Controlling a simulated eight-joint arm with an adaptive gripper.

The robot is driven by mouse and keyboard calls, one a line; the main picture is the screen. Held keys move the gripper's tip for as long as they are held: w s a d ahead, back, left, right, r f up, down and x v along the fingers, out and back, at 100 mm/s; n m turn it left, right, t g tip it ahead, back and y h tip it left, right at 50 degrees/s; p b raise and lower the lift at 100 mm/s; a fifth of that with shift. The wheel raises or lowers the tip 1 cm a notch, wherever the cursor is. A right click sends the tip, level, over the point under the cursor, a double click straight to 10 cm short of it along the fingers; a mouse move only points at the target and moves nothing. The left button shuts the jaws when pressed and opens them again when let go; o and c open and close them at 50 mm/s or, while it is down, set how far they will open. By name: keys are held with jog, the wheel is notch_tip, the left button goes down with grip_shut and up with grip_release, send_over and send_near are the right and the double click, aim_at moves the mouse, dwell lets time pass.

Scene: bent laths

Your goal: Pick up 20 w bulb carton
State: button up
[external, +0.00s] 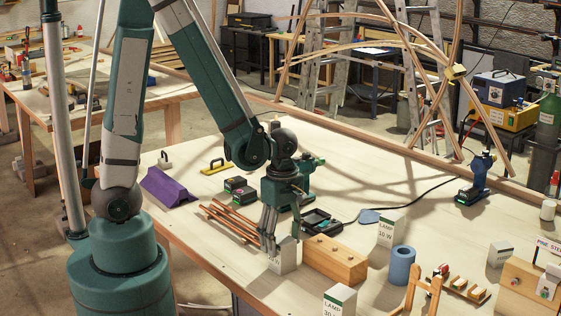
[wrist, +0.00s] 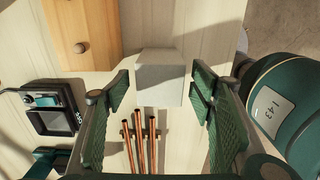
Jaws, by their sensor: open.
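A small pale carton (external: 285,257) stands on the workbench below my gripper (external: 269,243); its label is partly hidden by the fingers, and I cannot read the full wattage. In the wrist view the plain grey carton (wrist: 160,77) sits centred between the fingertips of my gripper (wrist: 160,90). The fingers are open, one on each side, with gaps visible between them and the carton. Two similar cartons are marked LAMP 30 W: one right of the wooden block (external: 389,229) and one at the front edge of the picture (external: 339,300).
A wooden block (external: 335,260) with knobs stands close right of the carton. Copper rods (external: 230,222) lie left of my gripper. A black tray-like device (external: 321,222) lies behind it. A blue roll (external: 402,265) stands farther right.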

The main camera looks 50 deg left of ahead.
jog(key=c, duration=1)
jog(key=shift+r, duration=0.2)
jog(key=shift+c, duration=0.2)
jog(key=shift+r+p, duration=0.45)
jog(key=shift+r, duration=4.4)
